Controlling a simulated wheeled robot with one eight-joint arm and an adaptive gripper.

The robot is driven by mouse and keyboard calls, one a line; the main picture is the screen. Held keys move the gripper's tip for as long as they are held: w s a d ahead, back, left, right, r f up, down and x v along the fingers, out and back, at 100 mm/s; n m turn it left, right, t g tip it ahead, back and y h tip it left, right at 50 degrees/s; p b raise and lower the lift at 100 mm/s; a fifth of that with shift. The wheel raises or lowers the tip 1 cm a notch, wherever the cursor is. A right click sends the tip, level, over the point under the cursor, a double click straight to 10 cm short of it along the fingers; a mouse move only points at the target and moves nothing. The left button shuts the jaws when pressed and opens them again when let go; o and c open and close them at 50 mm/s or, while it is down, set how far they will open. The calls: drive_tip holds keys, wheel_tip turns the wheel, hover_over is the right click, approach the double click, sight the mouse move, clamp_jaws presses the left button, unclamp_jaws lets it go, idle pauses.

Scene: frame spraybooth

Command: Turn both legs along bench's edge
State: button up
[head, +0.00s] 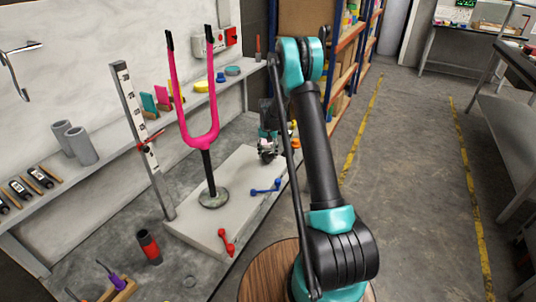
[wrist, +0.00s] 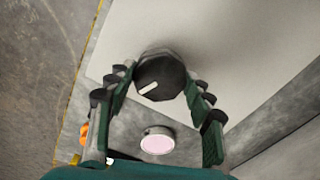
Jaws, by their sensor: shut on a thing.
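A bright pink two-pronged fork (head: 204,138) with black tips stands upright on a dark post with a round grey foot. The foot rests on a pale slab (head: 185,235) on the bench. A red double-ended lever (head: 226,242) and a blue one (head: 265,187) lie along the slab's right side. I cannot tell which parts are the legs. My gripper (head: 268,152) is low at the slab's far right end. In the wrist view its fingers are shut around a black faceted knob (wrist: 160,80) with a white mark. The knob's underside is hidden.
A tall scale post (head: 143,135) with a red pointer stands left of the fork. A red-and-black cylinder (head: 149,247) stands front left. Grey tubes (head: 82,146) and small items line the wall shelf. A pink-faced disc (wrist: 158,142) lies near my fingers. The right floor is open.

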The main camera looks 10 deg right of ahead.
sight(268, 154)
drive_tip(key=n, duration=0.4)
drive_tip(key=shift+n, duration=0.3)
idle(0.3)
drive_tip(key=o, duration=1.2)
drive_tip(key=shift+c, duration=0.2)
drive_tip(key=shift+r, duration=0.15)
wheel_tip(268, 154, up, 12)
